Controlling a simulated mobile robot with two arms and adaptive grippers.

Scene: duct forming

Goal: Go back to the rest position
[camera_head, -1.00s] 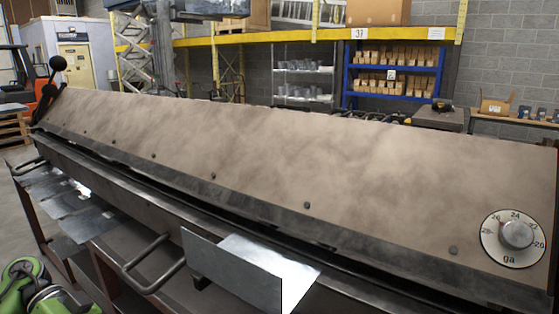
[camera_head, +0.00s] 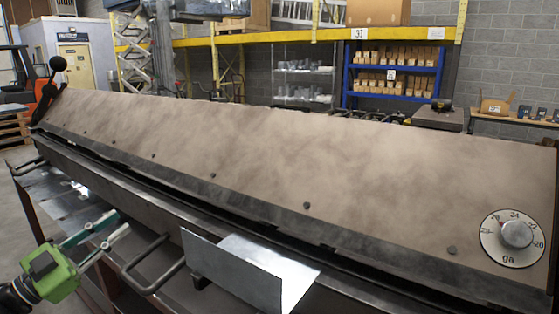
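My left gripper (camera_head: 107,229) is in the lower left of the head view. Its green body points up and right, and its two fingers are apart with nothing between them. It is in front of the bending machine, to the left of a looped metal handle (camera_head: 152,262). The large bending machine (camera_head: 290,170) fills the middle of the view, with a brown worn top. A bent sheet metal piece (camera_head: 235,270) is at its front edge, lower middle, apart from my gripper. My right gripper is out of view.
A gauge dial (camera_head: 515,235) is on the machine's right end. A lever with black knobs (camera_head: 50,85) stands at its far left end. Flat metal sheets (camera_head: 60,195) lie on the lower shelf at left. Shelving with boxes (camera_head: 395,75) stands behind.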

